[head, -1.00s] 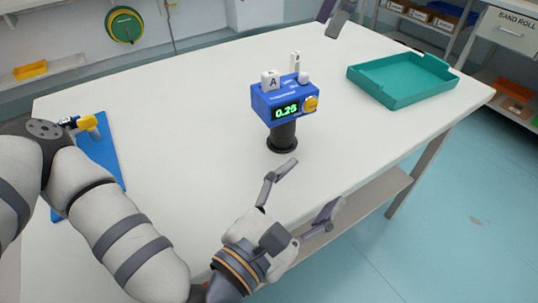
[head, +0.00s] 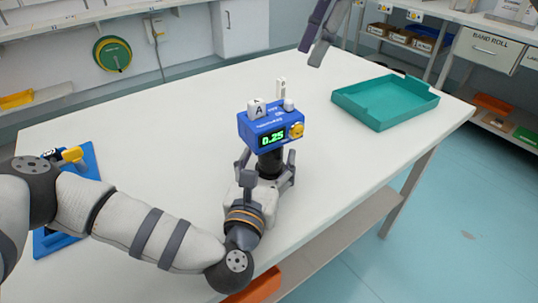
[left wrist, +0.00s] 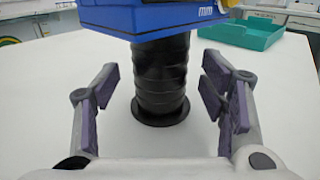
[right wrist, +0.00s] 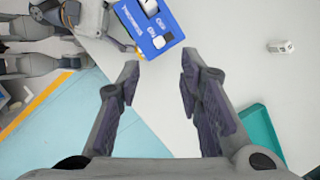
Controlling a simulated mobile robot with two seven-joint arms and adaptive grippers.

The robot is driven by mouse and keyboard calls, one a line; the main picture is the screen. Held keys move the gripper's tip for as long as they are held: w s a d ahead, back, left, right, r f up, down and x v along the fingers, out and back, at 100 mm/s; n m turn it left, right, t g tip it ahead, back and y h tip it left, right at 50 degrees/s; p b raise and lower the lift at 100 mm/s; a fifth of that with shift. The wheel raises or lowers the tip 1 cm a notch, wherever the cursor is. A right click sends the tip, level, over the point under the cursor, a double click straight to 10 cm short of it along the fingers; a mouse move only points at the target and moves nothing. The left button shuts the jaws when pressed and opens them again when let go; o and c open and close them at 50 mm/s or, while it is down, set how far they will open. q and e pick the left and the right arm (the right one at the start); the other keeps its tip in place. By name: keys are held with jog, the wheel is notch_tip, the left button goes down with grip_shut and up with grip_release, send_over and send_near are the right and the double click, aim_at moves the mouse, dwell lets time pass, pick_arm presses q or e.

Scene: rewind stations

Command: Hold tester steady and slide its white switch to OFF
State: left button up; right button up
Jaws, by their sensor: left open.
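The blue tester (head: 271,127) stands upright on a black ribbed post (left wrist: 160,75) on the white table, its display reading 0.25. A white block marked A (head: 257,108) and a small white knob (head: 289,104), apparently the switch, are on its top; the knob also shows in the right wrist view (right wrist: 158,42). The switch's setting is not readable. My left gripper (head: 267,162) is open, its fingers either side of the post with gaps visible in the left wrist view. My right gripper (right wrist: 159,70) is open and empty, above the table near the tester.
A white piece marked B (head: 281,87) is behind the tester, apparently apart from it. A teal tray (head: 385,103) is at the right. A blue board (head: 70,205) with a yellow-handled item lies at the left.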

pick_arm(q)
jog(key=shift+w+d, duration=0.15)
jog(key=shift+w, duration=0.5)
jog(key=shift+c, duration=0.2)
jog(key=c, duration=1.4)
jog(key=shift+c, duration=0.5)
pick_arm(e)
jog(key=shift+c, duration=1.4)
pick_arm(q)
jog(key=shift+r, duration=0.1)
pick_arm(e)
jog(key=d+f+m+y, duration=0.1)
jog(key=d+f+m+g+y, duration=0.1)
jog(key=d, duration=0.1)
jog(key=shift+s+f, duration=0.3)
jog(key=shift+s, duration=0.1)
grip_shut()
jog(key=s+d+f+m+t+y, duration=0.2)
jog(key=s+d+f+m+y, duration=0.2)
jog(key=m, duration=0.5)
jog(key=s+d+f+m+t+y, duration=0.3)
jog(key=s+d+m+y, duration=0.1)
jog(key=m+y, duration=0.3)
jog(key=shift+s+f+m+y, duration=0.2)
jog(key=shift+f+m+y, duration=0.15)
jog(key=shift+m, duration=0.85)
